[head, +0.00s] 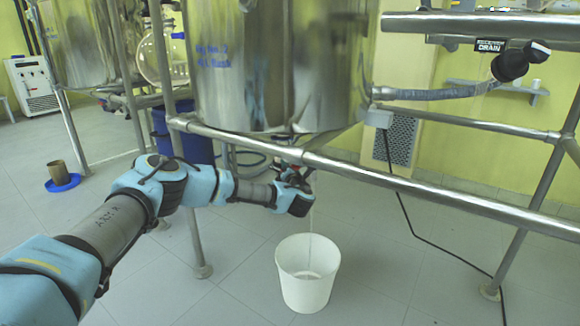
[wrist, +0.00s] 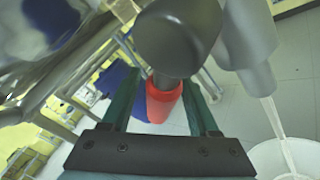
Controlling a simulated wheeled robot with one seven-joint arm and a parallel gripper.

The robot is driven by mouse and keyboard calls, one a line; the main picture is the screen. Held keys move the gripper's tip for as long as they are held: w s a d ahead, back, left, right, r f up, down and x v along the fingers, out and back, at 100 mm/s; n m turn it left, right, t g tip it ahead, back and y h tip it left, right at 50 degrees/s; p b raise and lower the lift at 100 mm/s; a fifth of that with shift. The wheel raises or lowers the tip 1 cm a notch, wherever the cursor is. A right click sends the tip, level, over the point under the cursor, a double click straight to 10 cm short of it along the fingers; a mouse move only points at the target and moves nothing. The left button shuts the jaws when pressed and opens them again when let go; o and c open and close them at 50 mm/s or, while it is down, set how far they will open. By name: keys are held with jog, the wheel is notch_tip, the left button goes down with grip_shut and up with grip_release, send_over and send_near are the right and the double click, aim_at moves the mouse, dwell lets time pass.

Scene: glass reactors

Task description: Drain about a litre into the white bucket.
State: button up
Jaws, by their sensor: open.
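The white bucket (head: 308,292) stands upright on the floor below the vessel; its rim also shows at the lower right of the wrist view (wrist: 262,160). A thin pale stream (head: 310,222) falls from the outlet into the bucket, and it shows in the wrist view too (wrist: 276,128). A little liquid seems to lie at the bottom; its level is unclear. My gripper (head: 293,180) is at the drain valve under the vessel. In the wrist view its green fingers are apart, on either side of a red handle (wrist: 163,104) with a dark rounded end (wrist: 178,38). Contact cannot be told.
The steel vessel (head: 280,70) hangs above my gripper. A frame rail (head: 400,183) crosses in front of it. A black cable (head: 415,232) runs on the floor at right. A blue container (head: 196,138) stands behind; a brown cup on a blue dish (head: 62,183) is at far left.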

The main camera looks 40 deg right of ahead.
grip_shut()
dwell(0.3)
dwell(1.0)
